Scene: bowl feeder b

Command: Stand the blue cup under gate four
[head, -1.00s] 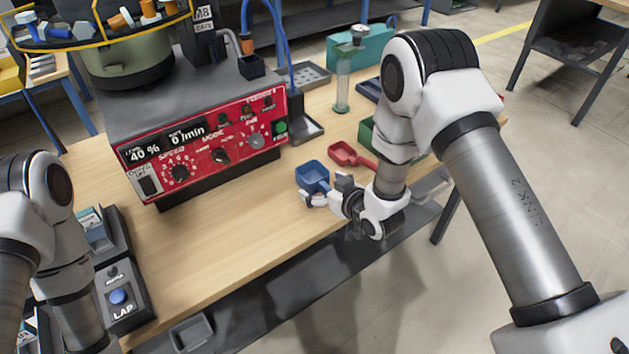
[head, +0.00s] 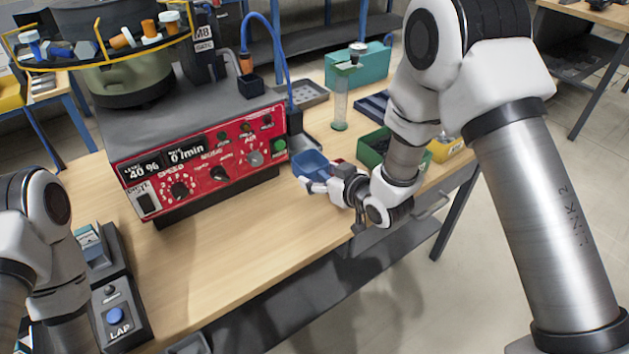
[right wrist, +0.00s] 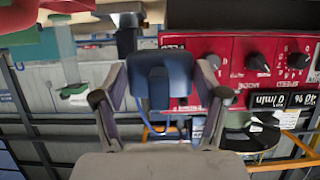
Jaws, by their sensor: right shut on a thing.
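The blue cup (head: 312,163) is in my right gripper (head: 322,184), just right of the red control panel (head: 200,160). In the right wrist view, which looks upside down, the blue cup (right wrist: 163,82) sits between the two fingers of my right gripper (right wrist: 160,98), with the red panel behind it. The gripper is shut on it. The gap between cup and table is hard to judge. My left arm shows at the left edge, but its gripper is out of view. I cannot pick out a gate marked four.
A grey tray (head: 308,92), a clear tube stand (head: 340,105) and a teal box (head: 357,68) stand behind the cup. A green bin (head: 372,148) is to its right. A LAP button box (head: 117,318) is at front left. The front wooden tabletop (head: 225,235) is clear.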

